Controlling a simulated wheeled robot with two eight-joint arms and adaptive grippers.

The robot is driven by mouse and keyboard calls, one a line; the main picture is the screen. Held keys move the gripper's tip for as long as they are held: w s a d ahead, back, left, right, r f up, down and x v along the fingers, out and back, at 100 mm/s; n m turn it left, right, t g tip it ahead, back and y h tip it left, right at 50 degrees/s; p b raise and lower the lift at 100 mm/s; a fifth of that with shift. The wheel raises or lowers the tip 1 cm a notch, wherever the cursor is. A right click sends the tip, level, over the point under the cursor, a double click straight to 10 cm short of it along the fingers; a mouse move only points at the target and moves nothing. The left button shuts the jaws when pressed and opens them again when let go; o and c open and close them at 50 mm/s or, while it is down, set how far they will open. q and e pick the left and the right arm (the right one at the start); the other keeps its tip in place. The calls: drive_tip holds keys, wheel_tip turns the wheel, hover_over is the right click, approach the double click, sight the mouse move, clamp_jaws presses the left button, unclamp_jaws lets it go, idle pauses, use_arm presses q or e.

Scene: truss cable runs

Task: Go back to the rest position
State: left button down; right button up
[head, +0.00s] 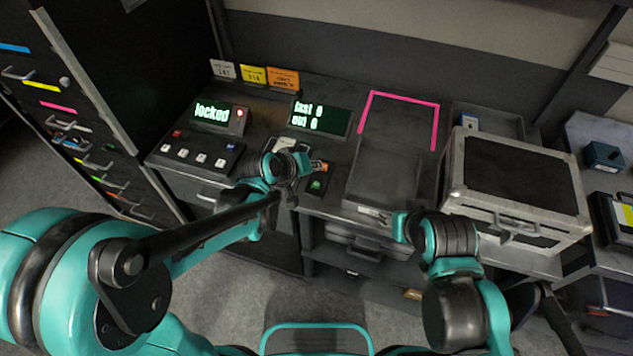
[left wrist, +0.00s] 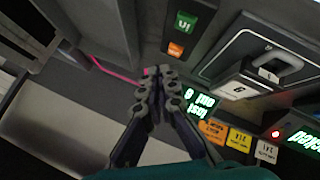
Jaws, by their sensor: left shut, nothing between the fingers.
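My left gripper (left wrist: 157,78) is shut and empty in the left wrist view, its dark fingers together. In the head view my left arm reaches from the left, and its wrist end is over the front of the desk (head: 325,205), beside the green-marked button. The fingers are hard to make out there. My right arm comes in from the lower right, its wrist end (head: 402,226) in front of the desk, left of the silver-edged case (head: 515,190). Its fingers cannot be made out.
A "locked" display (head: 215,113), a button box (head: 196,153) and a second display (head: 320,116) stand on the desk. Pink tape (head: 404,97) edges a dark panel at centre right. A drawer cabinet (head: 75,125) stands at left. Grey floor (head: 240,285) is open in front.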

idle(0.5)
use_arm(q)
drive_tip(key=s+a+r+m+y, duration=0.1)
drive_tip(key=s+a+r+y, duration=0.1)
drive_tip(key=s+a, duration=0.6)
drive_tip(key=s+a+r+y, duration=0.3)
drive_tip(key=s+a, duration=0.6)
drive_tip(key=s, duration=0.1)
drive_tip(key=shift+s+a+r+m, duration=0.2)
drive_tip(key=shift+r+m, duration=0.15)
drive_tip(key=shift+m, duration=0.05)
